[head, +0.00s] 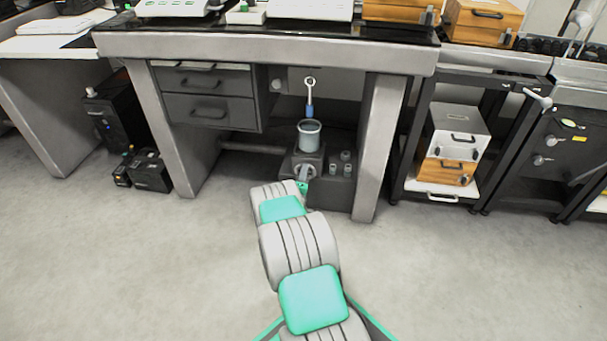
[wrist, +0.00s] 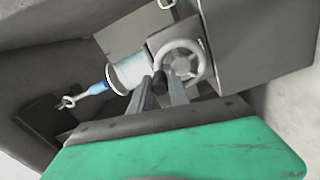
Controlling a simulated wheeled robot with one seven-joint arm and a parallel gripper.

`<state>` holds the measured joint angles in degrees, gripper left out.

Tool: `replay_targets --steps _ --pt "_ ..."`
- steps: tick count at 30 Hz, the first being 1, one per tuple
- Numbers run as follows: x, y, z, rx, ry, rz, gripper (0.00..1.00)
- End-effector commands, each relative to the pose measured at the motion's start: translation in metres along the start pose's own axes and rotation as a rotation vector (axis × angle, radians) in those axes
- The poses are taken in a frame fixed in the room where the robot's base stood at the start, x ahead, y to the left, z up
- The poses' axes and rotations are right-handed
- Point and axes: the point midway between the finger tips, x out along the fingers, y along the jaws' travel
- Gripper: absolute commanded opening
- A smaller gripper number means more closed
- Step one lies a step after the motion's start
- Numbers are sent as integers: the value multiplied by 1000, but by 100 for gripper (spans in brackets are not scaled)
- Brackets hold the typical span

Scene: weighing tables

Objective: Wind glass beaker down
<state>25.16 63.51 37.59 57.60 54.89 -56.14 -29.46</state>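The glass beaker (head: 309,136) stands upright on a grey jack stand (head: 290,165) under the table. It also shows in the wrist view (wrist: 131,70), tilted by the camera angle. A blue-sleeved rod with a ring end (head: 310,105) is above the beaker's mouth; in the wrist view its blue part (wrist: 98,88) is by the beaker's rim. The stand's pale handwheel (wrist: 180,62) faces me. My gripper (wrist: 160,80) is at the wheel, its two fingers close on either side of a dark knob (wrist: 160,84). In the head view my arm mostly hides my gripper.
The weighing table (head: 260,47) is overhead, with a drawer unit (head: 208,95) left of the stand and a table leg (head: 380,145) to the right. Small grey weights (head: 346,162) stand right of the stand. The floor in front is clear.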

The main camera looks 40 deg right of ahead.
Motion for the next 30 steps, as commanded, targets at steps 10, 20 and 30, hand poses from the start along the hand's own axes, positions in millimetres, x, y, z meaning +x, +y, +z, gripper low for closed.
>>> replay_targets --steps 10,20,30 --pt "0 0 0 1 0 0 42" --pt "-32 2 -2 -3 3 -5 42" --pt "-78 1 0 1 0 0 42"
